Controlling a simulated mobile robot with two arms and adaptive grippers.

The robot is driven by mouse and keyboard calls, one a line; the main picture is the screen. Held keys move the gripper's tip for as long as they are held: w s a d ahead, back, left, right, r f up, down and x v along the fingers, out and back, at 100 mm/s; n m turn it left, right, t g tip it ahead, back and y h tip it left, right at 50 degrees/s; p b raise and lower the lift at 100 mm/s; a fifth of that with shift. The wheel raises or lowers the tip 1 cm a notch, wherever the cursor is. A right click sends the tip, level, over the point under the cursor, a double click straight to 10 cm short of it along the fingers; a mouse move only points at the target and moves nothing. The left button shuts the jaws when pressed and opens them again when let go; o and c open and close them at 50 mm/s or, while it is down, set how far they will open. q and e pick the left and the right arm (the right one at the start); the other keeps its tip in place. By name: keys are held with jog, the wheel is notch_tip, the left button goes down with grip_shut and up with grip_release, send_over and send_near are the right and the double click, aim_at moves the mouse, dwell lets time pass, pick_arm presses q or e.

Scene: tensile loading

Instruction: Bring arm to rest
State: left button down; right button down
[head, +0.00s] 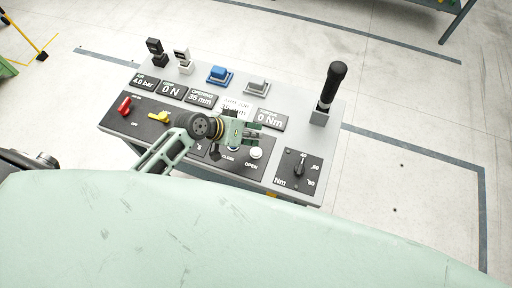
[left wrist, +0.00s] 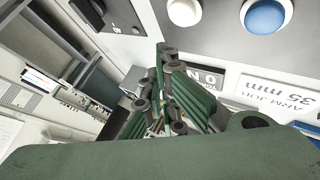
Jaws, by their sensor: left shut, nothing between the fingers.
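My left gripper (head: 254,134) reaches over the control panel (head: 226,163) from the left in the head view. It is shut and empty, its fingers near the white OPEN button (head: 256,153). The blue CLOSE button is mostly covered by the gripper in the head view. In the left wrist view the closed green fingers (left wrist: 165,85) point up the picture, with a blue button (left wrist: 265,15) and a white button (left wrist: 185,12) beyond them. I cannot tell whether the fingers touch the panel. My right gripper is not in view.
A black-handled tool (head: 332,84) stands upright at the panel's right rear. A torque dial (head: 299,167) is at the right front. A red switch (head: 125,105) and a yellow switch (head: 160,117) are at the left. Blue (head: 219,75) and grey blocks stand behind. Floor right of the bench is clear.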

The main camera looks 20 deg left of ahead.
pick_arm(q)
notch_tip(320, 180, up, 2)
jog(key=shift+r+p, duration=0.1)
jog(key=shift+p, duration=0.55)
